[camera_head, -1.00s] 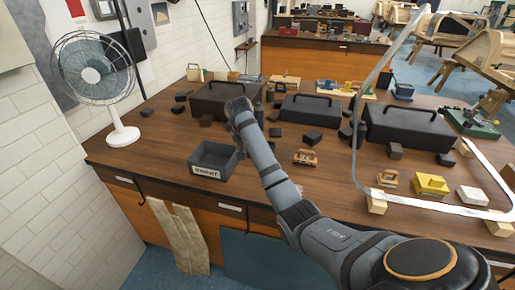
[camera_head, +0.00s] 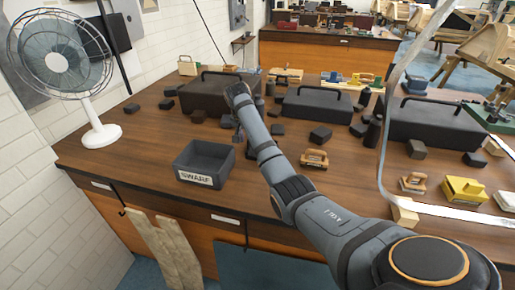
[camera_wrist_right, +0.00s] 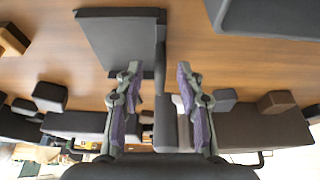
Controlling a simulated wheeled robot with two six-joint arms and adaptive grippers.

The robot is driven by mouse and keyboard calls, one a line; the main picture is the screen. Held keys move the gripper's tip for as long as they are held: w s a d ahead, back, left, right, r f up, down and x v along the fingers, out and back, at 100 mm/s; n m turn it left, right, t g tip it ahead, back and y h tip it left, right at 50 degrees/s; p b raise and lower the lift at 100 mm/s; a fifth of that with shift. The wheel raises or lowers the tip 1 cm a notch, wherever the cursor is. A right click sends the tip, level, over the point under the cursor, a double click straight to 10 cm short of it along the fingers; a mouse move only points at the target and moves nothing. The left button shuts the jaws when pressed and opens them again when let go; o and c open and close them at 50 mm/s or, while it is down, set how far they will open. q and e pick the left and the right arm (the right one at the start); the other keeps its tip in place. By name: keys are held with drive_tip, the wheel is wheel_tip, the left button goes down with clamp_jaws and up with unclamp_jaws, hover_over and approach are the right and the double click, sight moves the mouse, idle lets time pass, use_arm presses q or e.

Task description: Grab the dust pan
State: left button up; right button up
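A flat grey pan with a raised rim, which looks like the dust pan (camera_wrist_right: 115,42), lies on the wooden bench in the right wrist view. A narrow dark piece, seemingly its handle, runs down from its right edge between my fingers. My right gripper (camera_wrist_right: 160,75) is open, with a purple-padded finger on each side of this piece. I cannot tell whether the fingers touch it. In the head view my right arm reaches over the bench and hides the pan; the gripper is mostly hidden behind the wrist. My left gripper is in neither view.
A grey bin marked SWARF (camera_head: 204,163) stands left of my arm, near the bench's front edge. A white fan (camera_head: 66,62) is at the far left. Dark toolboxes (camera_head: 318,107) and several small blocks crowd the back. Bare wood lies before the fan.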

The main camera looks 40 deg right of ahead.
drive_tip(key=shift+w+f, duration=0.1)
drive_tip(key=shift+f, duration=0.15)
drive_tip(key=shift+w+d+f, duration=0.1)
drive_tip(key=shift+d+f, duration=0.1)
drive_tip(key=shift+f, duration=0.25)
drive_tip(key=p+x, duration=0.1)
drive_tip(key=x, duration=0.3)
drive_tip(key=shift+r, duration=0.1)
drive_tip(key=shift+w+d, duration=0.1)
drive_tip(key=shift+c, duration=0.3)
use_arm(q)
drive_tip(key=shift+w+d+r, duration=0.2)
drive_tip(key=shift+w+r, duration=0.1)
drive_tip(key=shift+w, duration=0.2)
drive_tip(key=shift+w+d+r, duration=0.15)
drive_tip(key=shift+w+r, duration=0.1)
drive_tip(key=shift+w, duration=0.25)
use_arm(e)
clamp_jaws()
